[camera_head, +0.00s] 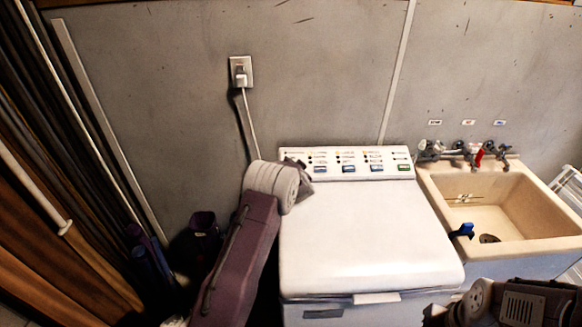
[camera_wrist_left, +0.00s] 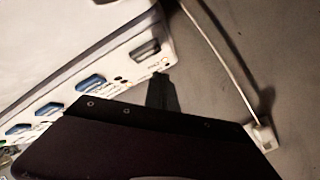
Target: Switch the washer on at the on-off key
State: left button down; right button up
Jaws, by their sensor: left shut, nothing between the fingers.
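The white washer (camera_head: 365,235) stands with its lid shut in the middle of the head view. Its rear control panel (camera_head: 333,153) carries several blue keys (camera_head: 348,169) and a green key (camera_head: 403,167). In the left wrist view, a grey key (camera_wrist_left: 146,50) sits at the panel's end, beyond the blue keys (camera_wrist_left: 90,82). Labels are too blurred to read, so I cannot tell which is the on-off key. My left gripper (camera_head: 303,170) is shut and empty by the panel's left end, hiding part of it; contact is unclear. My right gripper (camera_head: 437,317) is low at right, jaws unclear.
A beige sink (camera_head: 510,205) with taps (camera_head: 470,150) adjoins the washer's right side; a blue item (camera_head: 463,230) is on its near rim. A wall outlet (camera_head: 240,72) and cord (camera_head: 250,125) are behind my left arm. Dark clutter (camera_head: 150,260) stands left.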

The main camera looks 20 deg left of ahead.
pick_arm(q)
jog(key=r, duration=0.1)
jog(key=p, duration=0.1)
jog(key=s+r, duration=0.1)
jog(key=shift+d+r+p, duration=0.25)
jog(key=shift+r+p, duration=0.05)
jog(key=shift+p, duration=0.05)
jog(key=shift+d, duration=0.1)
dwell(0.3)
